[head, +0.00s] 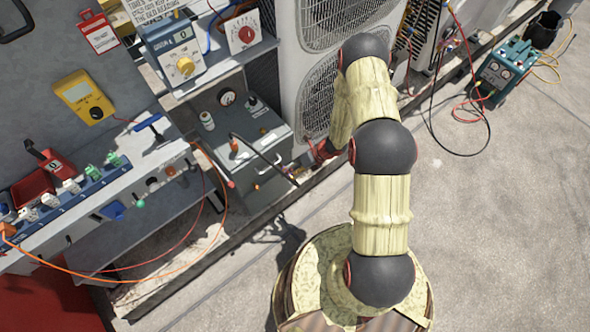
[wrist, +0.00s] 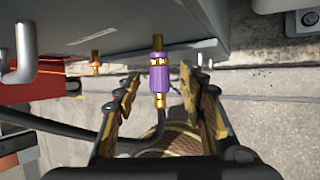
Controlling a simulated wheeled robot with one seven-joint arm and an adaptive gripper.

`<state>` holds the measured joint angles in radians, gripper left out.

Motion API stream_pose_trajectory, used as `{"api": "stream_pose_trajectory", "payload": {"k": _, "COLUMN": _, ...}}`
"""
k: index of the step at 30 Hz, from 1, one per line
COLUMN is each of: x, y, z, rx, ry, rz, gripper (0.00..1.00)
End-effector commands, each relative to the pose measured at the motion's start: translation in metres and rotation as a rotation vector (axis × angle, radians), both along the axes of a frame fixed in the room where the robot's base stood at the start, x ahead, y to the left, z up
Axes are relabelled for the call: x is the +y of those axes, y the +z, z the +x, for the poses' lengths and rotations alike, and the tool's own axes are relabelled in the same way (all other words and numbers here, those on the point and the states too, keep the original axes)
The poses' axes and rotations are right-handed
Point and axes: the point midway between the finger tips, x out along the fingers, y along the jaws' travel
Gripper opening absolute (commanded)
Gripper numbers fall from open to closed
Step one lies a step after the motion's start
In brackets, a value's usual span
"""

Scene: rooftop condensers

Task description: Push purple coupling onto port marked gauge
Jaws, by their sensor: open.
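The purple coupling (wrist: 159,77) shows upright in the middle of the wrist view, with brass at both ends. A brass stub (wrist: 158,42) runs from its top to the grey box (wrist: 230,20). I cannot tell how far the coupling sits on it. A black hose (wrist: 150,136) leaves its lower end and curves left. My gripper (wrist: 165,92) is open, with one finger on each side of the coupling and visible gaps. A second brass stub (wrist: 96,60) stands to the left. No port marking is readable. In the head view, my gripper is mostly hidden beside the grey box (head: 255,150).
A condenser unit (head: 325,75) stands close behind my arm. A workbench (head: 100,210) with a red tray (head: 35,185) and several small fittings is at left. A teal instrument case (head: 508,70) stands on the floor at upper right. The concrete floor (head: 500,220) at right is clear.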

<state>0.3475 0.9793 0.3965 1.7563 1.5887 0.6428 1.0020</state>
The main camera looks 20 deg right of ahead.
Motion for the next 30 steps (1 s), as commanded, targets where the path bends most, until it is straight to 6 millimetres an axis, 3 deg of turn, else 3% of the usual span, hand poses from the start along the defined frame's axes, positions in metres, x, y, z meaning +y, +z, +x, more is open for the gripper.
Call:
{"api": "stream_pose_trajectory", "payload": {"k": 8, "x": 0.0009, "y": -0.0007, "z": 0.0007, "rx": -0.001, "ry": 0.001, "rz": 0.000, "gripper": 0.41}}
{"api": "stream_pose_trajectory", "payload": {"k": 30, "x": 0.0007, "y": -0.0007, "z": 0.0005, "rx": -0.001, "ry": 0.001, "rz": 0.000, "gripper": 0.00}}
